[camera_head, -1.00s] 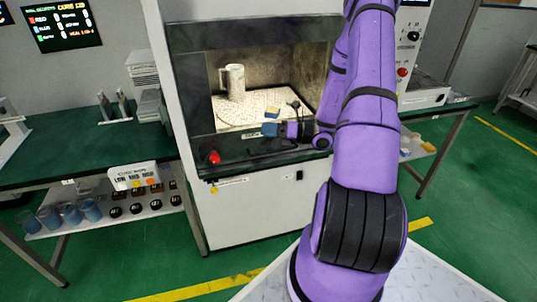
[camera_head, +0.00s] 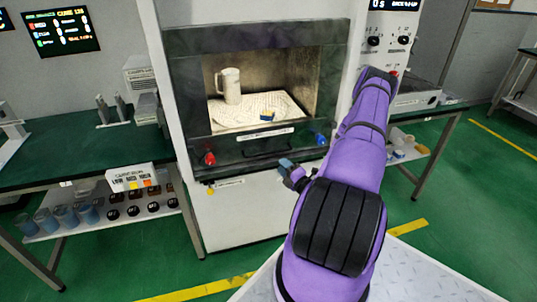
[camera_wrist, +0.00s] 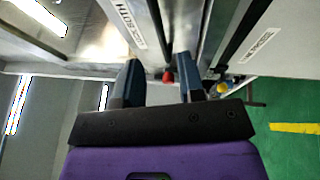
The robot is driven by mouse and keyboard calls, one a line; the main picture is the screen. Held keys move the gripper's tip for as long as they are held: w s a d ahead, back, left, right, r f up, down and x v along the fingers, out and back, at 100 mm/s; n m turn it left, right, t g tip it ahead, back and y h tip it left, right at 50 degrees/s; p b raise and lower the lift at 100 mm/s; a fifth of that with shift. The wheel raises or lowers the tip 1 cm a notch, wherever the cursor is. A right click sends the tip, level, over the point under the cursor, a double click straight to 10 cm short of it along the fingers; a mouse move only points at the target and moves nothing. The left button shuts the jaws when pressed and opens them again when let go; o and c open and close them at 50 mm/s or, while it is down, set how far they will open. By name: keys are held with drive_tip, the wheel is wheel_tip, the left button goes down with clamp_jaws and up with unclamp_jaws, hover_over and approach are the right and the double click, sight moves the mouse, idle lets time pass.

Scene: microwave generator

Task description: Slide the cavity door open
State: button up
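The microwave generator's cavity (camera_head: 294,68) shows through a dark-framed front. I cannot tell whether a clear door pane covers it. A long label and a dark bar-like handle (camera_head: 268,152) are on the dark lower front. Inside are a pale mug (camera_head: 231,85) and a small blue-and-yellow block (camera_head: 267,116) on a light patterned plate (camera_head: 235,113). My gripper (camera_head: 286,166) is outside, in front of and below the lower front's right half. In the wrist view, its two dark fingers (camera_wrist: 158,85) are apart with nothing held between them. A dark bar (camera_wrist: 157,22) runs beyond them.
A red button (camera_head: 210,159) and a blue button (camera_head: 320,139) flank the lower front. The red one also shows in the wrist view (camera_wrist: 168,76). Green-topped benches stand on both sides; the left one (camera_head: 75,148) holds racks. A control panel (camera_head: 392,38) is at upper right.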

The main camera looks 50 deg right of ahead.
sight(269, 153)
drive_tip(key=x, duration=0.9)
clamp_jaws()
